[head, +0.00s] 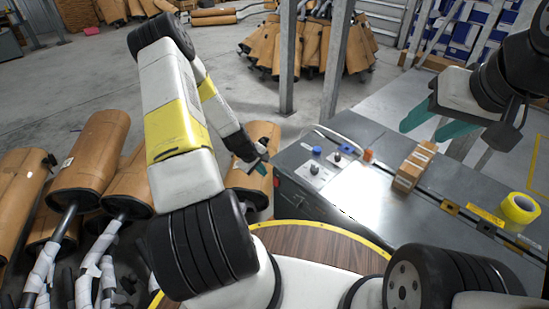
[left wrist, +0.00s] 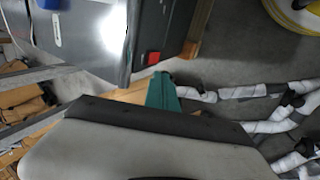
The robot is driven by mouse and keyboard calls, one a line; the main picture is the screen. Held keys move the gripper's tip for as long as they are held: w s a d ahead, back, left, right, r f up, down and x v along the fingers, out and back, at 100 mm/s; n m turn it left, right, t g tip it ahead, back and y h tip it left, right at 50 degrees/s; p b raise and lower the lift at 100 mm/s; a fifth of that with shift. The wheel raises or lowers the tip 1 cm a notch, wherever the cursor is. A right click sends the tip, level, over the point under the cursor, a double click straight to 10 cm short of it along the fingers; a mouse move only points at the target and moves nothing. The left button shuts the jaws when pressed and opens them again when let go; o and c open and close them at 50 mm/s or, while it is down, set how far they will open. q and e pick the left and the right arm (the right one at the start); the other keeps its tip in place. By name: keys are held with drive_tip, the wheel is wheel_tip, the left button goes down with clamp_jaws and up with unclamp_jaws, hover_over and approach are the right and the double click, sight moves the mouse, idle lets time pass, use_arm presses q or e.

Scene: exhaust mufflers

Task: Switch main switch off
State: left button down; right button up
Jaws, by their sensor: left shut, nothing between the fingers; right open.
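The grey metal cabinet (head: 345,200) has a small red part on its left end face (head: 276,182), which looks like the main switch. My left gripper (head: 260,167) is shut and empty, just left of the cabinet end and apart from the red part. Its teal fingers also show in the left wrist view (left wrist: 163,93), below the red square. My right gripper (head: 435,122) is open and empty above the cabinet's far right part.
The cabinet top carries a control panel with knobs (head: 314,169) and a blue button (head: 316,151), a cardboard box (head: 415,165) and a yellow tape roll (head: 519,208). Metal posts (head: 336,60) stand behind. Wrapped mufflers (head: 90,150) lie at left.

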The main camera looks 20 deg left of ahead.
use_arm(q)
drive_tip(key=shift+w+v, duration=0.15)
drive_tip(key=shift+v, duration=0.65)
drive_tip(key=shift+w+v, duration=0.15)
drive_tip(key=shift+v, duration=0.7)
drive_tip(key=shift+d+r, duration=0.15)
drive_tip(key=shift+d, duration=0.05)
drive_tip(key=s+d+r+m, duration=0.2)
drive_tip(key=r+m, duration=0.1)
drive_tip(key=r, duration=1)
drive_tip(key=s+d+r+m, duration=0.2)
drive_tip(key=d+r+m, duration=0.1)
drive_tip(key=r, duration=1)
drive_tip(key=s+d+r+m+t, duration=0.1)
drive_tip(key=s+d+r+m, duration=0.2)
drive_tip(key=s+r, duration=0.5)
drive_tip(key=s+d+r+m, duration=0.2)
drive_tip(key=s+r+m, duration=0.1)
drive_tip(key=s+r, duration=0.6)
drive_tip(key=s, duration=0.4)
drive_tip(key=shift+s+d+t, duration=0.35)
drive_tip(key=shift+d+t, duration=0.05)
